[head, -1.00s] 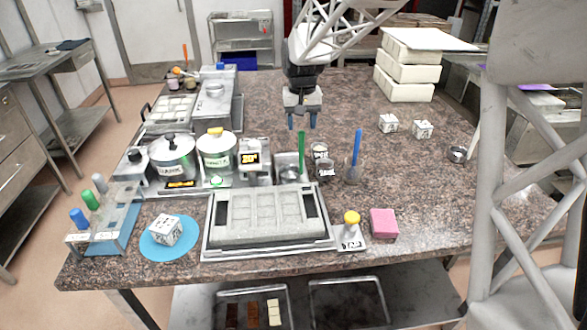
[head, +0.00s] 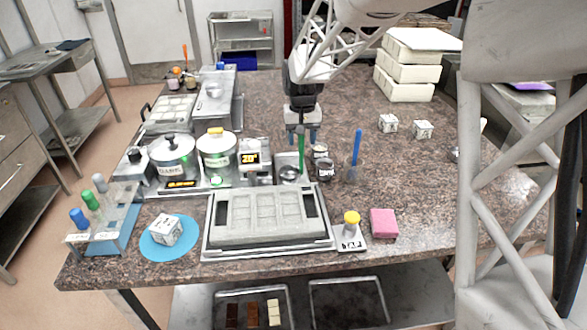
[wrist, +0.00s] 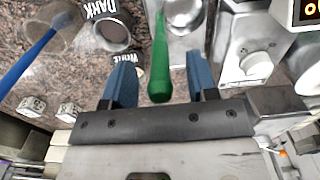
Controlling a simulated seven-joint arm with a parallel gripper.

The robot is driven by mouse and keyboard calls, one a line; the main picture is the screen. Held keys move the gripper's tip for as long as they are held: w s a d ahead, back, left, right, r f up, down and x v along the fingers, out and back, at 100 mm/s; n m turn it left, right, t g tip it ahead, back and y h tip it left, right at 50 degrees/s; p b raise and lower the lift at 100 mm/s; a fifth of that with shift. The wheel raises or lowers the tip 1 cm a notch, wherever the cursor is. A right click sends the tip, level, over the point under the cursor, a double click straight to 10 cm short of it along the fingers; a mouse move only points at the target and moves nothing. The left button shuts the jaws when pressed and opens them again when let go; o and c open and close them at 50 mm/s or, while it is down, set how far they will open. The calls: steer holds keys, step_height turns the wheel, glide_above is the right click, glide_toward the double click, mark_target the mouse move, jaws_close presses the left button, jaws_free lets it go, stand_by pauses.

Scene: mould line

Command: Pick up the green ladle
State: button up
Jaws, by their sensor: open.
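The green ladle stands upright with its green handle (head: 301,150) pointing up from a small metal station behind the mould tray. The handle also shows in the wrist view (wrist: 160,58), lying between the two blue fingers with its end close to the gripper body. The ladle's lower end is in or over a round metal cup (head: 289,174); how deep it sits I cannot tell. My gripper (head: 302,139) is open, with one finger on each side of the handle. The wrist view shows gaps between the fingers and the handle (wrist: 160,80).
Close right of the ladle are a jar labelled dark (head: 326,171), a jar labelled white (head: 320,151) and a blue-handled tool in a clear cup (head: 353,172). A display unit (head: 254,160) and lidded pots (head: 217,154) stand left. The grey mould tray (head: 216,240) lies in front.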

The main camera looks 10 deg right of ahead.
jaws_close()
stand_by(0.4)
steer(key=shift+r, duration=5.05)
